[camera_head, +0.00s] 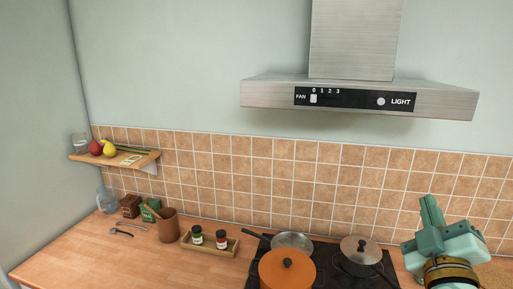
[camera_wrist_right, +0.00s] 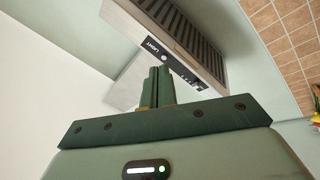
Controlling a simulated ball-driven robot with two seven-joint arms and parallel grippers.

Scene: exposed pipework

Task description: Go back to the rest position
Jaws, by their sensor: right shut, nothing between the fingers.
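My right gripper (camera_head: 430,213) is at the lower right of the head view, in front of the tiled wall and to the right of the stove. Its green fingers point up and are closed together with nothing between them. In the right wrist view the shut fingers (camera_wrist_right: 160,86) point toward the underside of the range hood (camera_wrist_right: 185,45). The gripper is apart from the hood and the pans. My left gripper does not show in either view.
The hood (camera_head: 360,97) hangs above the stove. An orange pot (camera_head: 287,272), a lidded pan (camera_head: 361,251) and another pan (camera_head: 291,241) stand on the black hob (camera_head: 325,262). A spice tray (camera_head: 210,250), a brown cup (camera_head: 168,226) and a shelf (camera_head: 112,158) are left. The front left counter (camera_head: 95,262) is clear.

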